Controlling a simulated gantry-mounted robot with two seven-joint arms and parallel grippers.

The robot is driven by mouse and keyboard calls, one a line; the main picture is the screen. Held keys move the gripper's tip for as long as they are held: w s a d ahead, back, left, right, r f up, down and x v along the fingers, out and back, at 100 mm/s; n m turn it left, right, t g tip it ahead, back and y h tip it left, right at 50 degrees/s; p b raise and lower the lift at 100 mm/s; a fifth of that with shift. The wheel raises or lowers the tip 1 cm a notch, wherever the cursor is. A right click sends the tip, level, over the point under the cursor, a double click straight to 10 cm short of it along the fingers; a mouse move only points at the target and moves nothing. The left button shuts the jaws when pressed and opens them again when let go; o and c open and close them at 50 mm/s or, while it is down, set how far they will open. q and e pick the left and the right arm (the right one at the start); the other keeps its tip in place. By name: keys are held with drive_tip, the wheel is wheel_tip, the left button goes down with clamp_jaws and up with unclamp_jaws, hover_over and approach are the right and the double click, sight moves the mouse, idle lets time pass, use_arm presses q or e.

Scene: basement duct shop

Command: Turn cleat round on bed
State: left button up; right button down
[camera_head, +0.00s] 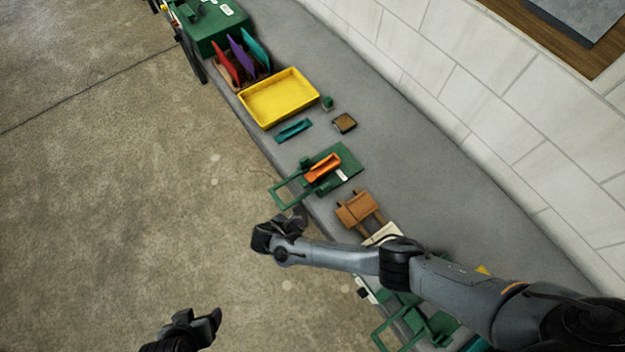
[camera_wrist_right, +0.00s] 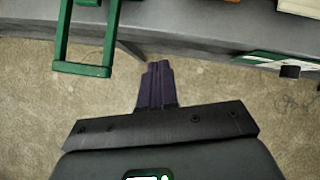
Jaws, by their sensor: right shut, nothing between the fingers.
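An orange channel-shaped piece (camera_head: 323,167), which looks like the cleat, lies on a flat green bed (camera_head: 348,176) with a green frame handle (camera_head: 288,193) reaching out over the bench's front edge. My right gripper (camera_head: 298,223) is off the bench's front edge, below that handle, apart from bed and cleat. In the right wrist view its fingers (camera_wrist_right: 158,83) are shut together and empty, with the green handle (camera_wrist_right: 83,69) to their upper left. My left gripper (camera_head: 213,318) is over the floor at the bottom, away from the bench; its fingers are too unclear to judge.
A teal strip (camera_head: 293,130), a yellow tray (camera_head: 300,92), a small brown-topped block (camera_head: 344,123) and upright coloured sheets (camera_head: 239,58) are farther along the bench. A brown wooden piece (camera_head: 357,209) sits near my right forearm. The back strip of bench (camera_head: 420,175) is clear.

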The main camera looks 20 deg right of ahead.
drive_tip(key=w+d+r+t+h, duration=0.1)
drive_tip(key=w+d+r, duration=0.1)
drive_tip(key=w+r, duration=0.35)
drive_tip(key=b, duration=0.8)
approach(317, 178)
drive_tip(key=shift+t, duration=0.3)
drive_tip(key=f, duration=0.4)
drive_tip(key=shift+s+f, duration=0.2)
drive_tip(key=d, duration=0.1)
drive_tip(key=w+d, duration=0.1)
drive_tip(key=shift+w+d+r, duration=0.25)
drive_tip(key=shift+d, duration=0.05)
drive_tip(key=shift+w+d+r+b, duration=0.1)
drive_tip(key=shift+w+d+b, duration=0.1)
drive_tip(key=shift+d+b, duration=0.2)
